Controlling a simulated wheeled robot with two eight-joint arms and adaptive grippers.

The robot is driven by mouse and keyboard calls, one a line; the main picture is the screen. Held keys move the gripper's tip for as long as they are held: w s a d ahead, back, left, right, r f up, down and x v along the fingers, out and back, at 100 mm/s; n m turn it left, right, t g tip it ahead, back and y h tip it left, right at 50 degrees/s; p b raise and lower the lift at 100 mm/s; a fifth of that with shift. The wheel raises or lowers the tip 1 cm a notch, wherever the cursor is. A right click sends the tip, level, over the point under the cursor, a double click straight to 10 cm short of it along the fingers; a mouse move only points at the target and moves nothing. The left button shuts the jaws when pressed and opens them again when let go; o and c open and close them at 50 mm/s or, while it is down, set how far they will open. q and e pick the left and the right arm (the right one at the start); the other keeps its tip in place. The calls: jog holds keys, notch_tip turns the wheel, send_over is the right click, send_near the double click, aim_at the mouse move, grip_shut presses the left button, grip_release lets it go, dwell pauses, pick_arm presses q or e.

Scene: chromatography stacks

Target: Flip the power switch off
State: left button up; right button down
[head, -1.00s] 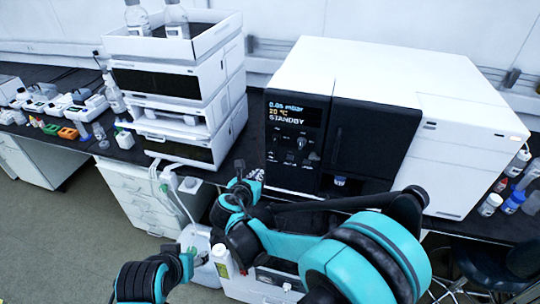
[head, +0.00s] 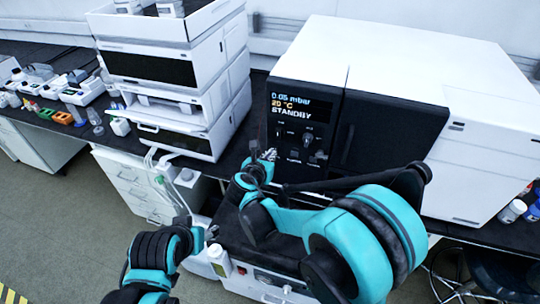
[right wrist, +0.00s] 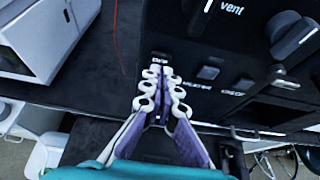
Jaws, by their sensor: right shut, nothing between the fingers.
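The instrument's black control panel (head: 298,135) reads 0.05 mbar, 20 °C, STANDBY. In the right wrist view, a small dark rocker switch (right wrist: 161,56) sits at the panel's lower left, just beyond my fingertips; its label is hidden, so I cannot tell whether it is the power switch.
A knob (right wrist: 295,40) near the label "vent" is right of the switches. A white module stack (head: 180,110) stands left of the instrument on the black bench. A white-capped bottle (head: 219,261) stands low in front. Small bottles (head: 513,211) are at the right.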

pick_arm(q)
jog(key=shift+w+d+r, duration=0.1)
jog(key=shift+w+r, duration=0.05)
jog(key=shift+w, duration=0.15)
pick_arm(e)
jog(key=shift+w+d+r, duration=0.1)
jog(key=shift+w+r, duration=0.1)
jog(key=shift+w, duration=0.15)
jog(key=shift+w+d+r, duration=0.1)
jog(key=shift+w, duration=0.3)
pick_arm(q)
jog(key=shift+r, duration=0.15)
pick_arm(e)
jog(key=shift+r, duration=0.1)
jog(key=shift+r+p, duration=0.65)
jog(key=shift+r, duration=0.1)
pick_arm(q)
jog(key=shift+r, duration=0.45)
pick_arm(e)
jog(key=shift+s, duration=0.1)
